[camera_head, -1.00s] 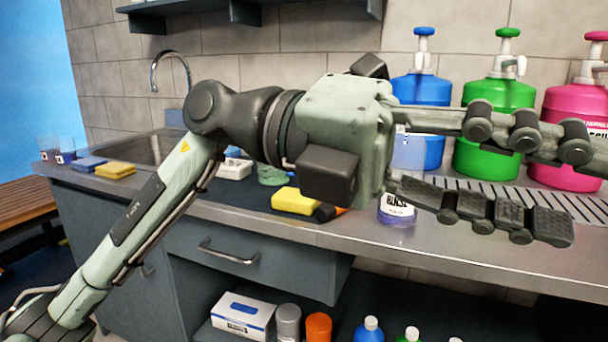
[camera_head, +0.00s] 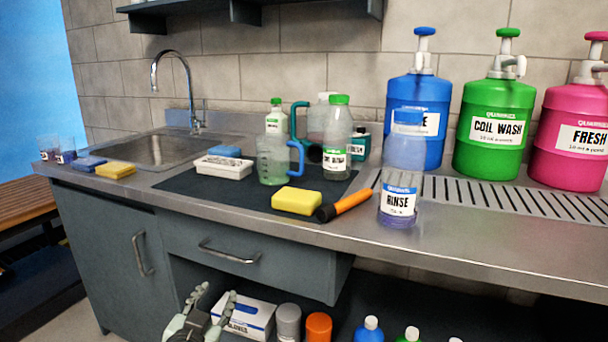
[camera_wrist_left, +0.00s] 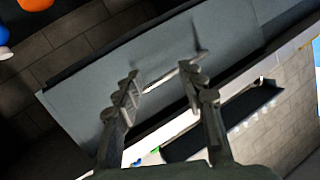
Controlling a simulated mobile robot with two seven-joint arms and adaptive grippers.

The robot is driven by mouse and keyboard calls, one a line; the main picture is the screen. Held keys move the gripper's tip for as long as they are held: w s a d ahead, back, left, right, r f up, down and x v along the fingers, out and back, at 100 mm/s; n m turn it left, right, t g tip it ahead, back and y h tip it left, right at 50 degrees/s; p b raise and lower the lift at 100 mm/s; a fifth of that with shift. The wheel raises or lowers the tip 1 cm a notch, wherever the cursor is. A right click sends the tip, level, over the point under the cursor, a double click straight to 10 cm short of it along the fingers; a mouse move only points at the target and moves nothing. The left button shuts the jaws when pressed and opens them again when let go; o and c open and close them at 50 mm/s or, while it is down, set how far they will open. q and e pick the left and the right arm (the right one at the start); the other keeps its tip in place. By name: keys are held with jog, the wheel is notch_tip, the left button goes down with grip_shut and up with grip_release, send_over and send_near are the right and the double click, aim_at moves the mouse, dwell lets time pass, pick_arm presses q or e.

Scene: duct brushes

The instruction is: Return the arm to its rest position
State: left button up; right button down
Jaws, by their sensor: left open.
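My left gripper (camera_head: 208,312) shows at the bottom of the head view, low in front of the cabinet and below counter height. Its two fingers point up and stand apart, with nothing between them. In the left wrist view the open fingers (camera_wrist_left: 160,88) show against the grey cabinet front (camera_wrist_left: 90,95), with a drawer handle beyond them. The rest of my left arm is out of the head view. My right gripper is in no view.
The steel counter (camera_head: 450,240) holds a rinse cup (camera_head: 398,205), an orange-handled brush (camera_head: 350,202), a yellow sponge (camera_head: 297,201), a green-tinted jug (camera_head: 273,163) and large pump bottles (camera_head: 495,130). A glove box (camera_head: 243,314) sits on the lower shelf near my left gripper.

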pick_arm(q)
jog(key=s+a+f+n+g+y, duration=0.1)
jog(key=s+a+f+g, duration=0.3)
jog(key=f, duration=0.5)
jog(key=s+a+f+g+y, duration=0.1)
jog(key=s+a+f+g, duration=0.1)
jog(key=s+f, duration=0.55)
jog(key=s+a+f+g, duration=0.1)
jog(key=s+f+g, duration=0.2)
jog(key=s+f, duration=0.3)
jog(key=s+a+f+n+g, duration=0.1)
jog(key=s+f+g, duration=0.2)
jog(key=s+f, duration=0.3)
jog(key=s, duration=0.4)
jog(key=shift+s+a, duration=0.3)
jog(key=shift+a, duration=0.1)
jog(key=shift+f, duration=0.1)
